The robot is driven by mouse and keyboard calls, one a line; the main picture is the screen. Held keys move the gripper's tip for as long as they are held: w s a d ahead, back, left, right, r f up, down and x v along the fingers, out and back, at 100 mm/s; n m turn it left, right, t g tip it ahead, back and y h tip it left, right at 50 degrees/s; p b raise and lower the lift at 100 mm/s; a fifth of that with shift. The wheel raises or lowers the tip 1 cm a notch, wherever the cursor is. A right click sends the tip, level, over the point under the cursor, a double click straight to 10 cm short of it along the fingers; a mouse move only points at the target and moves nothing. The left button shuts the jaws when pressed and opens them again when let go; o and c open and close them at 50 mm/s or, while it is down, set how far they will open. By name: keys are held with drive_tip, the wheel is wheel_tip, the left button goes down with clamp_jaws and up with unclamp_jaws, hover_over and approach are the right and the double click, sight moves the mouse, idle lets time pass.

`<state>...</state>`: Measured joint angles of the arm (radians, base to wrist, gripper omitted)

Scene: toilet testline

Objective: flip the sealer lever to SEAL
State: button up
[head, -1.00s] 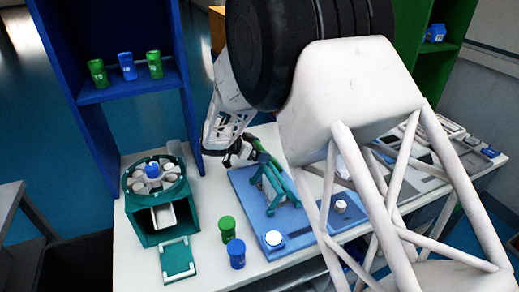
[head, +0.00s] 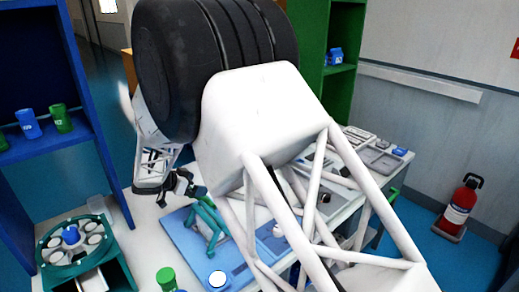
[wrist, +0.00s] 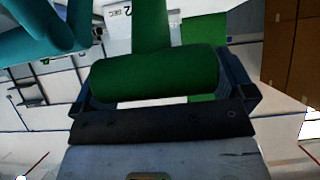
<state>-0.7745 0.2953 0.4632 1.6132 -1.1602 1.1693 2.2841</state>
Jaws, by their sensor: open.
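The sealer, with teal arms (head: 209,222), stands on a blue base plate (head: 178,236) on the white bench. My gripper (head: 182,184) is at the upper left end of the teal arms. In the wrist view, a green bar (wrist: 155,75) with a stem rising from its middle lies crosswise between the two fingers of my gripper (wrist: 165,95). It looks like the lever's handle. The fingers are apart, one near each end of the bar; contact cannot be told. A teal part (wrist: 45,25) shows at upper left. No SEAL marking is readable, and the lever's setting cannot be told.
A round teal carousel (head: 75,243) with cups stands at left. A green canister (head: 166,279) and a white round button (head: 217,279) are near the front. Blue shelves (head: 75,135) rise at left, green shelves (head: 338,70) behind. A fire extinguisher (head: 460,205) stands at right.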

drive_tip(key=shift+w+d+r+g+y, duration=0.3)
drive_tip(key=shift+w+d+g+y, duration=0.45)
drive_tip(key=shift+d+g+y, duration=0.05)
drive_tip(key=shift+w+d+f+g+y, duration=0.95)
drive_tip(key=shift+w+d+g+y, duration=2.3)
drive_tip(key=shift+w+g+y, duration=0.1)
wheel_tip(320, 180, up, 7)
drive_tip(key=s+d+r+n, duration=0.1)
drive_tip(key=s+d+r, duration=0.4)
drive_tip(key=d, duration=0.2)
drive_tip(key=s+d+r+n, duration=0.1)
drive_tip(key=s+d+r, duration=0.3)
drive_tip(key=d+r, duration=0.2)
drive_tip(key=shift+s+d+t, duration=0.4)
drive_tip(key=shift+d+t, duration=0.05)
drive_tip(key=shift+d, duration=0.85)
